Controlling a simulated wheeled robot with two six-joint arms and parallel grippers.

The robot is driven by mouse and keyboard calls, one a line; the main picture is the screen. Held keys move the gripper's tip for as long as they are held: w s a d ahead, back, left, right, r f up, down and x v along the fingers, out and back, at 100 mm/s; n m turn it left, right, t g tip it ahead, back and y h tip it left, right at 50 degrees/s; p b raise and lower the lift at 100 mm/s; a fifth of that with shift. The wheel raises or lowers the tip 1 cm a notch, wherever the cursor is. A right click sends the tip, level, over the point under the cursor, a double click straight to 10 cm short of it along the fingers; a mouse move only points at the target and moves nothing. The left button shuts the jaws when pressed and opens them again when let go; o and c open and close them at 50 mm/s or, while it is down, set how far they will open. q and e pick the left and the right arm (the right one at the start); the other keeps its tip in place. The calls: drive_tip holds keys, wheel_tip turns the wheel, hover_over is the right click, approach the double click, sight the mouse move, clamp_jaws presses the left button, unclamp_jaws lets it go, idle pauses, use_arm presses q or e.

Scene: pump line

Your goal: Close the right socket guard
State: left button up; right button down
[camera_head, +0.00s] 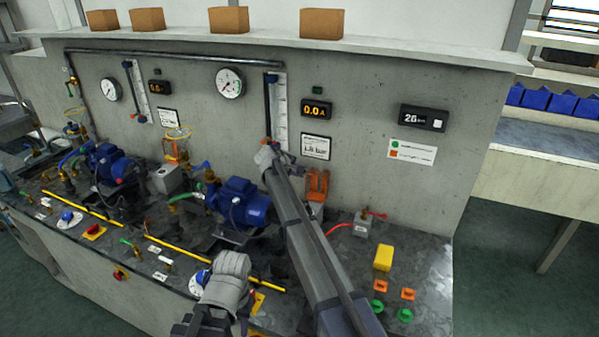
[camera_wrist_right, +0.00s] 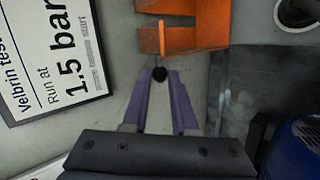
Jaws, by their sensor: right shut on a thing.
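The right socket guard (camera_head: 317,184) is orange and stands upright against the wall behind the bench, above a light box, in the head view. It shows close up at the top of the right wrist view (camera_wrist_right: 182,36).
Two blue pumps (camera_head: 238,202) with pipes and valves stand left of my right arm. A white pressure label (camera_head: 316,147) hangs above the guard. A grey box with a red lever (camera_head: 362,224) and a yellow block (camera_head: 384,257) stand to the right.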

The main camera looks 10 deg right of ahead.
drive_tip(key=s+a+m+t+h+b, duration=0.1)
drive_tip(key=s+a+t+h+b, duration=0.2)
drive_tip(key=b, duration=0.9)
drive_tip(key=shift+s+a+f+t+h, duration=0.35)
drive_tip(key=shift+s+t+h, duration=0.35)
drive_tip(key=shift+s+t, duration=0.55)
drive_tip(key=c, duration=1)
unclamp_jaws()
drive_tip(key=v, duration=0.7)
drive_tip(key=shift+a+r+p, duration=0.1)
drive_tip(key=shift+p, duration=0.2)
drive_tip(key=shift+s+a, duration=0.2)
